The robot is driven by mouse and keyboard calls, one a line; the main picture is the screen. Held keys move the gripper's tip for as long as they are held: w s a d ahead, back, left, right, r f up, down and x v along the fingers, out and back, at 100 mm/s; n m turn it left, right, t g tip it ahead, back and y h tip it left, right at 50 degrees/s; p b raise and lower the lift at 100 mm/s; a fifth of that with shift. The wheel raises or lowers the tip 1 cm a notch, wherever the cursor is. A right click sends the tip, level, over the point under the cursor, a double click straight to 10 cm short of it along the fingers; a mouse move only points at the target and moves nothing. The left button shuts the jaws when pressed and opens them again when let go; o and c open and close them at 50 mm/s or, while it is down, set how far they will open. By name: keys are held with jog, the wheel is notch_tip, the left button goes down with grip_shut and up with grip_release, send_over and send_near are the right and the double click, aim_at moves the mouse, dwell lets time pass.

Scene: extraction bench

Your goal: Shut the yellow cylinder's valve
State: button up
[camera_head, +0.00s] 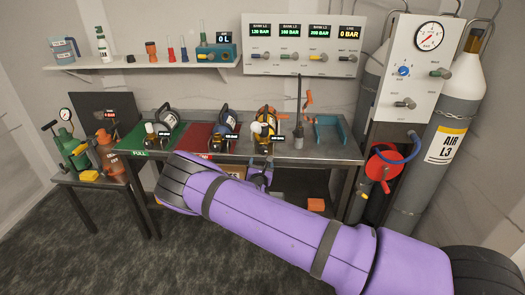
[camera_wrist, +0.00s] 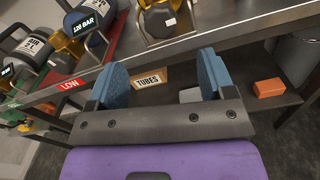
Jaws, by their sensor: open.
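The yellow cylinder (camera_head: 269,114) lies on the workbench, right of the red mat, with a pale rounded part and its valve at its front end. A small dark label sits beside it. The valve's setting is too small to tell. My gripper (camera_head: 258,180) is in front of the bench's front edge, below and apart from the yellow cylinder. In the wrist view my gripper (camera_wrist: 163,80) shows two blue finger pads wide apart with nothing between them. A grey rounded object in a yellowish frame (camera_wrist: 160,22) shows at the top there; I cannot tell whether it is the yellow cylinder.
A blue cradle (camera_head: 330,128) stands at the bench's right. A TUBES box (camera_wrist: 150,78) and orange block (camera_wrist: 269,88) are on the lower shelf.

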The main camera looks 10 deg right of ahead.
aim_at(263, 151)
jog(key=x, duration=1)
jog(key=shift+w, duration=0.2)
jog(key=c, duration=0.9)
